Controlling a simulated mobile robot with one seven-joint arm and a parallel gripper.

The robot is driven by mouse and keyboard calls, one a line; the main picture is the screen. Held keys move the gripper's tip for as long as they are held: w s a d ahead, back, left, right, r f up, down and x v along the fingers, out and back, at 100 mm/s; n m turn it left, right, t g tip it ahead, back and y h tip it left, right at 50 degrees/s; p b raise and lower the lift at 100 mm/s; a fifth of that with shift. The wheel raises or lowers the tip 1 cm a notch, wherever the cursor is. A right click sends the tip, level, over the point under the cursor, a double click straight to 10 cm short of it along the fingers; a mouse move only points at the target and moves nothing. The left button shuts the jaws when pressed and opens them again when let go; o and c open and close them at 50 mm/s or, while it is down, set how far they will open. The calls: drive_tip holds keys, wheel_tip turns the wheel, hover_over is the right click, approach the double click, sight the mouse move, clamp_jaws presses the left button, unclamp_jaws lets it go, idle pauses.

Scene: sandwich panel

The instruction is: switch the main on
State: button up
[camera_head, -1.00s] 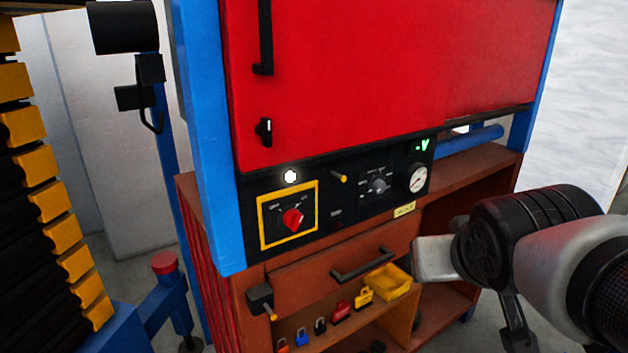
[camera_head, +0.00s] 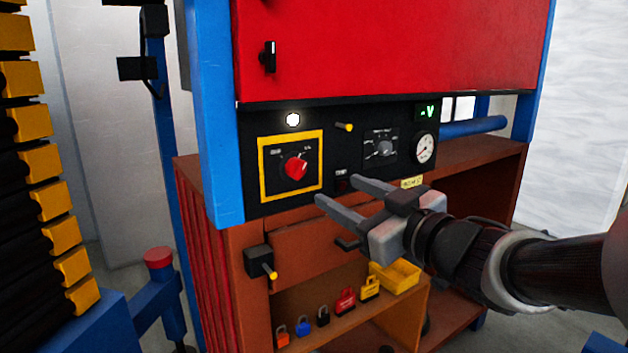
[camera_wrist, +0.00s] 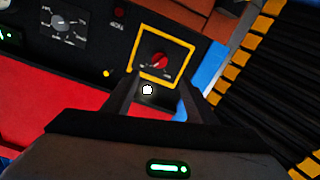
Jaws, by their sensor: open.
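The main switch is a red rotary knob (camera_head: 296,167) on a black plate with a yellow frame (camera_head: 262,170), at the left of the black control panel. It also shows in the wrist view as a red knob (camera_wrist: 158,60), beyond my fingers. A white round lamp (camera_head: 293,120) glows above the frame. My gripper (camera_head: 337,190) is open and empty, below and to the right of the knob in the head view, its fingers pointing toward the panel. I see no contact with the knob.
Right of the switch are a yellow peg (camera_head: 345,127), a selector dial (camera_head: 384,148), a gauge (camera_head: 425,148) and a green display (camera_head: 428,112). Below are a drawer, several padlocks (camera_head: 345,300) and a yellow bin (camera_head: 398,275). A black box with a yellow-tipped lever (camera_head: 259,261) juts out at lower left.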

sight(302, 172)
drive_tip(key=b+x, duration=0.2)
drive_tip(key=x, duration=1.1)
drive_tip(key=shift+w+a, duration=0.25)
drive_tip(key=shift+c, duration=0.3)
